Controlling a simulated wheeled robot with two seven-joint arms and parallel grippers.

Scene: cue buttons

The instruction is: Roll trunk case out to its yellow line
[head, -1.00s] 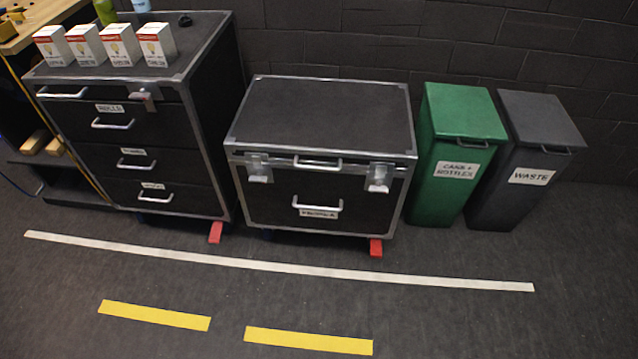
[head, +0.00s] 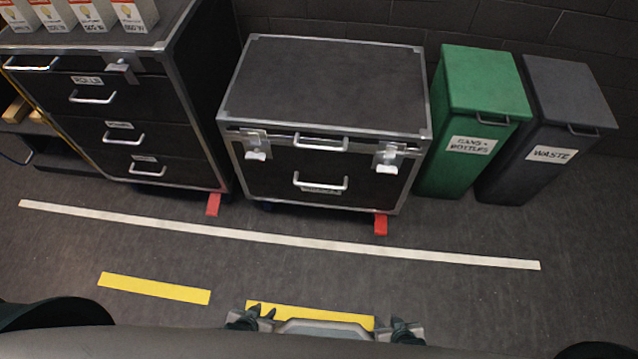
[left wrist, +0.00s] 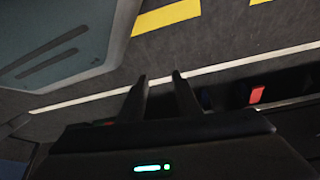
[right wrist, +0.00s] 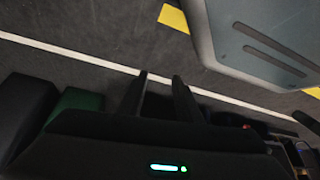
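The trunk case (head: 325,85), black with silver edges, two latches and a front handle (head: 320,182), stands against the back wall behind the white floor line (head: 280,238). A red tab (head: 380,224) sticks out at its bottom right. A yellow line (head: 310,313) lies on the floor in front of it, partly hidden by my body and grippers. My left gripper (head: 262,311) is low at that line's left end, open and empty; its parted fingers show in the left wrist view (left wrist: 158,76). My right gripper (head: 402,325) is at the line's right end, also open and empty (right wrist: 160,76).
A black drawer cabinet (head: 110,110) with white boxes on top stands left of the case, with its own red tab (head: 213,204) and yellow line (head: 153,288). A green bin (head: 475,125) and a grey waste bin (head: 560,120) stand close on the right. The floor between is clear.

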